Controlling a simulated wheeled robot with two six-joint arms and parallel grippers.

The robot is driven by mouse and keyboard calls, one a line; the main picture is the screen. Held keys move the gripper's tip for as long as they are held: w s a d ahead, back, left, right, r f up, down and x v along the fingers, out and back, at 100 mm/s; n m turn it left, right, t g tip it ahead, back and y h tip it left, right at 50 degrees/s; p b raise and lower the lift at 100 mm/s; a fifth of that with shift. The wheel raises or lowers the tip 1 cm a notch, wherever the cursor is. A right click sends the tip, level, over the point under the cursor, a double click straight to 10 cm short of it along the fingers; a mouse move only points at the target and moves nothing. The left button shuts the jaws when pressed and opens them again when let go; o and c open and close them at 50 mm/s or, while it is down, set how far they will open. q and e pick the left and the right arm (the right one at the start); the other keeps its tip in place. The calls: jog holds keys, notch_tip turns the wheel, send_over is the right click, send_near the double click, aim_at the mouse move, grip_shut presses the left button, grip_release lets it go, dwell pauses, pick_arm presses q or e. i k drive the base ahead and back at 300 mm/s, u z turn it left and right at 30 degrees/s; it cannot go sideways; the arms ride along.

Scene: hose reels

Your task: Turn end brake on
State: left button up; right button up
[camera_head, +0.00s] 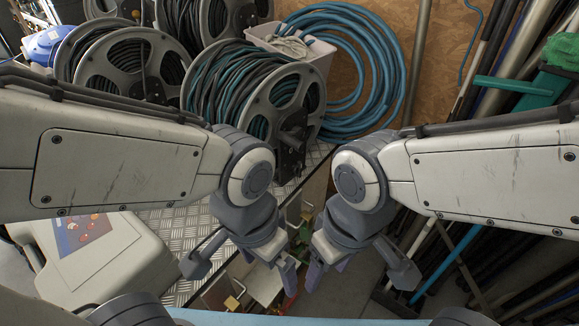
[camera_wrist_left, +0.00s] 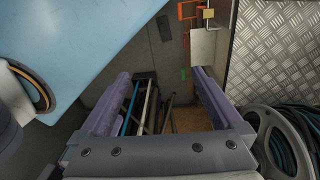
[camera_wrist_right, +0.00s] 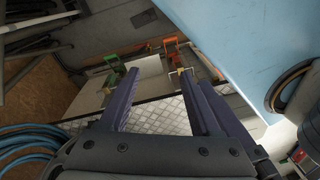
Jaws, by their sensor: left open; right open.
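The nearest hose reel (camera_head: 258,105), wound with dark and teal hose, stands upright behind my arms at the end of the row. A dark bracket with fittings (camera_head: 293,142) sits at its right flange; I cannot tell which part is the brake or how it is set. The reel's flange also shows at the lower right of the left wrist view (camera_wrist_left: 262,118). My left gripper (camera_head: 282,268) is open and empty, low in front of the reel. My right gripper (camera_head: 328,268) is open and empty beside it. Neither touches the reel.
More reels (camera_head: 128,65) stand to the left. A coiled blue hose (camera_head: 385,75) hangs on the back wall. A pale case (camera_head: 105,262) lies at the lower left on tread plate. Poles (camera_head: 490,70) lean at the right. Small coloured clamps (camera_wrist_right: 110,60) show below the grippers.

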aim_at(298, 168)
jog(key=z, duration=0.5)
jog(key=k, duration=1.25)
jog(key=z, duration=0.9)
jog(key=i, duration=1.6)
jog(key=u, duration=1.05)
jog(key=i, duration=0.7)
jog(key=u, duration=0.5)
